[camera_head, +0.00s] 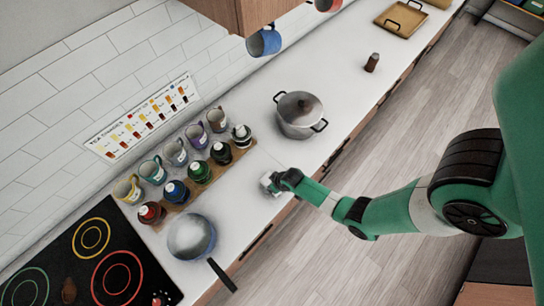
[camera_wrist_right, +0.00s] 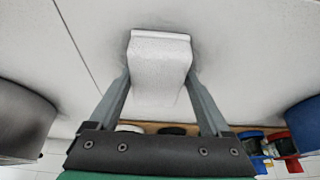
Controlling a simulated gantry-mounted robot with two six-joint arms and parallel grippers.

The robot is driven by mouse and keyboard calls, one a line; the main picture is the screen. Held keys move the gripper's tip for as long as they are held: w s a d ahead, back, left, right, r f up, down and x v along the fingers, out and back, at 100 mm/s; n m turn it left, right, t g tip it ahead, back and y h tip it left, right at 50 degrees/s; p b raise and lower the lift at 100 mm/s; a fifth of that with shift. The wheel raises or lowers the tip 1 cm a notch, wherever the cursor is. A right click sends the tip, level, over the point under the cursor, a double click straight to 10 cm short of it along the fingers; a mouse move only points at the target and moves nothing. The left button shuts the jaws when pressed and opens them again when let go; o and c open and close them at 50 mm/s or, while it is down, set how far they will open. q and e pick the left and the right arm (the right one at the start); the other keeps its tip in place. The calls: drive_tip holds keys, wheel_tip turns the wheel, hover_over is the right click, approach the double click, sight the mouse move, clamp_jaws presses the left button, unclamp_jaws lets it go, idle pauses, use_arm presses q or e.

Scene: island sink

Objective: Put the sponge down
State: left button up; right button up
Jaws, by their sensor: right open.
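The sponge (camera_wrist_right: 160,72) is a pale, whitish block on the white counter. In the right wrist view it lies between the two fingers of my right gripper (camera_wrist_right: 160,84), which are spread on either side of it. The fingers look close to its sides; I cannot tell whether they touch it. In the head view the sponge (camera_head: 265,184) is a small light shape at the tip of my right gripper (camera_head: 271,182), partly hidden by it, near the counter's front edge. My left gripper is not in view.
A lidded pot (camera_head: 300,125) stands to the right and a blue pan (camera_head: 192,238) to the left. Behind are a wooden rack (camera_head: 233,153) of bottles and several mugs (camera_head: 176,151). A stove (camera_head: 80,265) is at far left. The counter (camera_head: 255,205) around the gripper is clear.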

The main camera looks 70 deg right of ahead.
drive_tip(key=shift+s, duration=0.1)
drive_tip(key=shift+d+r, duration=0.2)
drive_tip(key=shift+r, duration=0.05)
drive_tip(key=p+v, duration=0.4)
drive_tip(key=v, duration=0.2)
drive_tip(key=shift+r, duration=0.2)
drive_tip(key=shift+s+a+r+p, duration=0.15)
drive_tip(key=shift+s+r+p, duration=0.1)
drive_tip(key=shift+r+p, duration=0.4)
drive_tip(key=shift+f, duration=0.25)
